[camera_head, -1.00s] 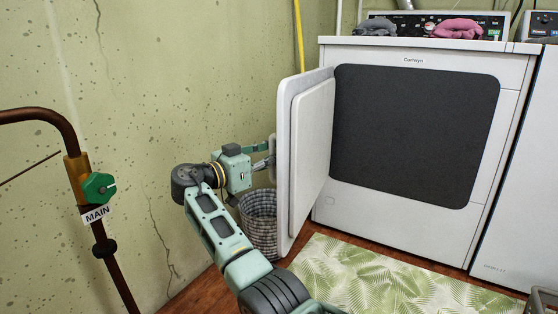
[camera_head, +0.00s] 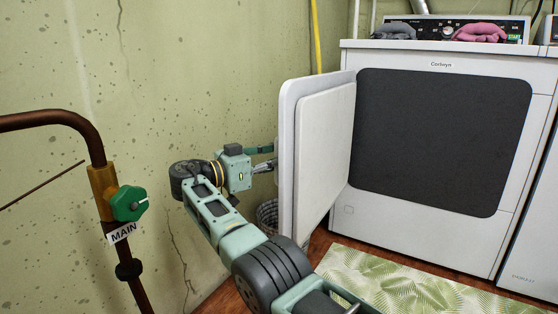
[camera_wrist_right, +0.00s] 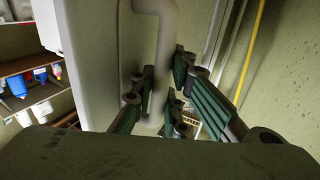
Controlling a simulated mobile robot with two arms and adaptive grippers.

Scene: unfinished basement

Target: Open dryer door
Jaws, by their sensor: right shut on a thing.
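The white dryer (camera_head: 440,230) stands at the right with a dark grey area (camera_head: 440,140) on its front. Its white door (camera_head: 322,150) stands wide open, swung out on the left side towards the wall, inner face showing. My right gripper (camera_head: 266,165) is at the door's outer side, mostly behind its edge in the head view. The right wrist view shows the pale handle (camera_wrist_right: 167,45) passing between the fingers of this gripper (camera_wrist_right: 162,92), which is shut on it. My left gripper is not in view.
A green wall (camera_head: 200,70) runs close behind my arm. A brown pipe with a green valve (camera_head: 129,203) stands at the left. A woven basket (camera_head: 267,216) is partly hidden behind the door. A leaf-patterned mat (camera_head: 400,285) lies before the dryer.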

